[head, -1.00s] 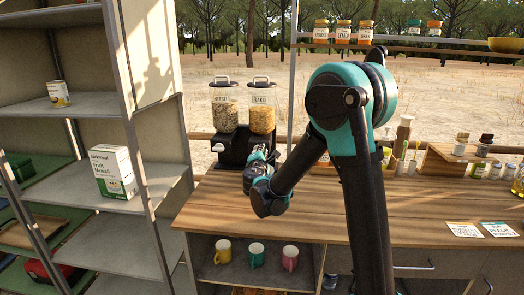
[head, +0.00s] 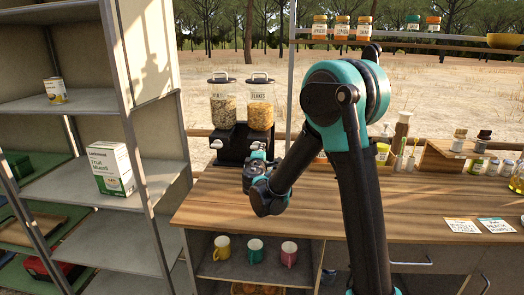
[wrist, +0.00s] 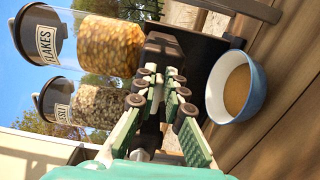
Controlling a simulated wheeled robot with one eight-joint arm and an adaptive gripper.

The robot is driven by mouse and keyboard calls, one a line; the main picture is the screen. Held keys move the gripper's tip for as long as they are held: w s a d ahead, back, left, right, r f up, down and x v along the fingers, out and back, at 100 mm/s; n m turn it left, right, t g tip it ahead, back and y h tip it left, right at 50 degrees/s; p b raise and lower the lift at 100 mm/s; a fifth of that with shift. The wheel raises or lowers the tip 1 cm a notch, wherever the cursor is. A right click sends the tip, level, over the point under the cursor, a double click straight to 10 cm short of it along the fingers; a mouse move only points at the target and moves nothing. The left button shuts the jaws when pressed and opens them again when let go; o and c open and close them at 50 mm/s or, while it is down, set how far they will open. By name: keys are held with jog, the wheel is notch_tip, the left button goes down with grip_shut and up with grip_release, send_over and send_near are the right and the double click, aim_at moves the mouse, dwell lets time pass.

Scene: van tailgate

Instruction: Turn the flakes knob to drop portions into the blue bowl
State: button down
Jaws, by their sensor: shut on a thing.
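The flakes dispenser (head: 260,104) is a clear hopper of golden flakes, labelled FLAKES, on a black stand at the back of the counter. It also shows in the wrist view (wrist: 108,45). My gripper (wrist: 158,82) is shut at the front of the dispenser's black outlet, on the flakes knob, which the fingers mostly hide. In the head view my gripper (head: 257,153) is in front of the stand, below the flakes hopper. The blue bowl (wrist: 257,98) is beside the fingers in the wrist view, with a tan inside; I cannot tell if that is flakes. The bowl is hidden in the head view.
The muesli dispenser (head: 222,105) stands left of the flakes. The wooden counter (head: 310,205) is clear in front. A metal shelf (head: 130,190) rises on the left. Mugs (head: 254,251) stand below the counter.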

jog(key=shift+w+a+r, duration=0.1)
jog(key=shift+w, duration=0.1)
jog(key=c, duration=1.6)
grip_release()
jog(key=shift+s, duration=0.15)
jog(key=s, duration=1.1)
jog(key=shift+s+a, duration=0.15)
jog(key=shift+s, duration=0.25)
